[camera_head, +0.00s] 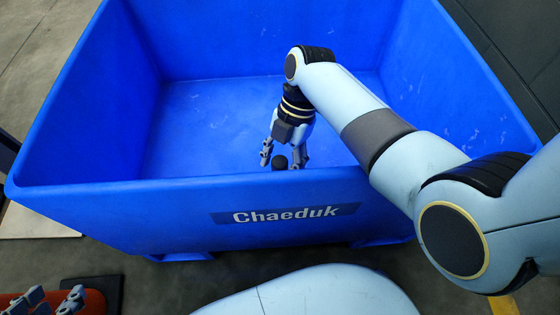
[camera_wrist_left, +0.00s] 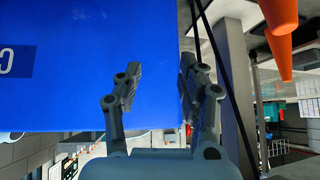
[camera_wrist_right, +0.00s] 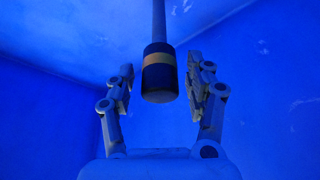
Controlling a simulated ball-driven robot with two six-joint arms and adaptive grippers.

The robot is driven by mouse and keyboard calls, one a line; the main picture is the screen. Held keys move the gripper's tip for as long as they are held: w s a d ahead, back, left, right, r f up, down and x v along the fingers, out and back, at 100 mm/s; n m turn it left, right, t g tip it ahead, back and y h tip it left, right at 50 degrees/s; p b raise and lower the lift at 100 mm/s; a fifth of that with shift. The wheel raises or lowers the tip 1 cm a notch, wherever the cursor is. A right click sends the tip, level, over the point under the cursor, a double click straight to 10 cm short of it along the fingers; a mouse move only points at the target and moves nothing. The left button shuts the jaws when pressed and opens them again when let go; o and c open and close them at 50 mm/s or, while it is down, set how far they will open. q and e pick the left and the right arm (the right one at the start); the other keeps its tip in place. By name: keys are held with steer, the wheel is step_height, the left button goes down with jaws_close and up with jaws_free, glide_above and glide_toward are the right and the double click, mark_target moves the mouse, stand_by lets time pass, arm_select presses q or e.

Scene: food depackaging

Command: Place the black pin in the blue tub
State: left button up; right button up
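The blue tub (camera_head: 120,205) with the label "Chaeduk" fills the middle of the head view. My right gripper (camera_head: 283,155) reaches in over its near wall. In the right wrist view my right gripper (camera_wrist_right: 160,85) is open, with the black pin (camera_wrist_right: 159,85) between its fingers and a gap on each side. The pin has a yellow band and a grey rod. Its dark end (camera_head: 279,162) shows in the head view. I cannot tell whether it touches the tub floor. My left gripper (camera_head: 52,300) is open and empty, outside the tub; the left wrist view also shows it (camera_wrist_left: 155,85).
The tub's floor (camera_head: 205,125) looks bare around the right gripper. An orange-red object (camera_head: 95,303) lies at the bottom left, near my left gripper. A pale board (camera_head: 35,222) lies on the floor left of the tub. Orange cones (camera_wrist_left: 279,14) show in the left wrist view.

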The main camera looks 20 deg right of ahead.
steer(key=shift+w+d+r, duration=0.1)
steer(key=shift+r, duration=0.3)
arm_select(q)
step_height(320, 180, up, 7)
steer(key=s+g+p, duration=0.2)
steer(key=g+p, duration=0.2)
arm_select(e)
steer(key=v, duration=0.6)
steer(key=shift+r, duration=0.15)
arm_select(q)
steer(key=shift+g+y, duration=0.3)
steer(key=shift+g, duration=0.5)
steer(key=shift+s+a+f+p, duration=0.2)
steer(key=shift+s+f+p, duration=0.2)
steer(key=shift+f, duration=0.2)
steer(key=shift+s+a+f+p, duration=0.25)
steer(key=shift+s+f+p, duration=0.15)
steer(key=shift+f, duration=0.2)
steer(key=shift+s+a+f+p, duration=0.2)
steer(key=shift+s+f+p, duration=0.2)
steer(key=shift+f, duration=0.2)
arm_select(e)
steer(key=shift+v, duration=2.55)
